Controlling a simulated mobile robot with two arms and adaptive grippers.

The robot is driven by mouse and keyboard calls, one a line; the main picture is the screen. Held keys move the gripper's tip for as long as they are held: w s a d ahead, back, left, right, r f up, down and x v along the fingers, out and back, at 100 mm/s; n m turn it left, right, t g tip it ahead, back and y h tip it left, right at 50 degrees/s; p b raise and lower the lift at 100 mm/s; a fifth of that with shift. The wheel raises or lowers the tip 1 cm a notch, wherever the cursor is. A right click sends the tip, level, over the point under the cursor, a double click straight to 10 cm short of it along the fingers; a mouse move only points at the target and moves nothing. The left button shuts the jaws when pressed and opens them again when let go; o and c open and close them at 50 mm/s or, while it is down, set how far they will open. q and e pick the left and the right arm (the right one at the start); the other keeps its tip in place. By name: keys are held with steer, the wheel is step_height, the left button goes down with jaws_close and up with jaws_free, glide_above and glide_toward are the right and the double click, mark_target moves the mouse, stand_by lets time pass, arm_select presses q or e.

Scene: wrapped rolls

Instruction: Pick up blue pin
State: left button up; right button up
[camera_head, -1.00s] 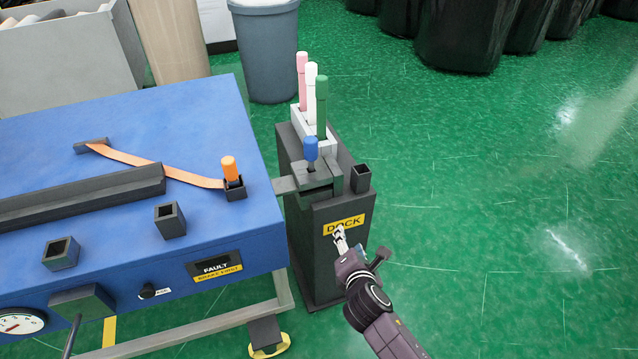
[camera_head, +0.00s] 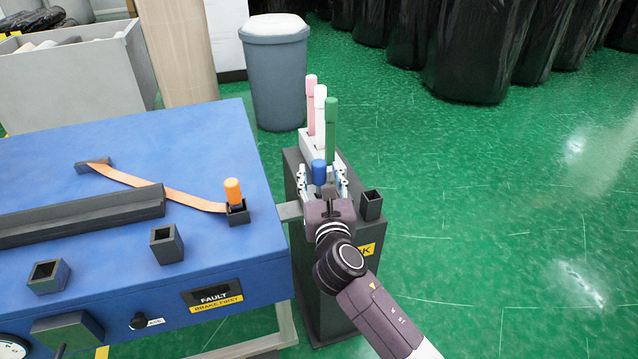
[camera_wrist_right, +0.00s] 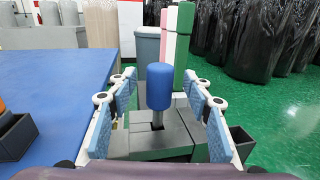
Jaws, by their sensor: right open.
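The blue pin (camera_head: 319,172) stands upright in the top of the dark dock post, its lower part hidden behind my gripper in the head view. In the right wrist view the blue pin (camera_wrist_right: 160,86) has a rounded blue head on a thin metal shaft that goes into a grey block. My right gripper (camera_head: 323,180) is open, with one finger on each side of the pin. In the right wrist view, the fingers of my right gripper (camera_wrist_right: 160,110) have blue pads, with a visible gap between each pad and the pin. My left gripper does not show.
Pink (camera_head: 311,100), white (camera_head: 320,110) and green (camera_head: 331,130) pins stand in a light holder just behind. An empty dark socket (camera_head: 371,205) is to the right. A blue bench (camera_head: 120,150) with an orange pin (camera_head: 232,190) stands at left. Green floor at right is clear.

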steer(key=shift+w+a, duration=0.15)
steer(key=shift+w, duration=0.95)
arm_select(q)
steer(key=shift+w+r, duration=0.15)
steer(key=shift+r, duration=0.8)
arm_select(e)
steer(key=shift+c, duration=0.4)
jaws_close()
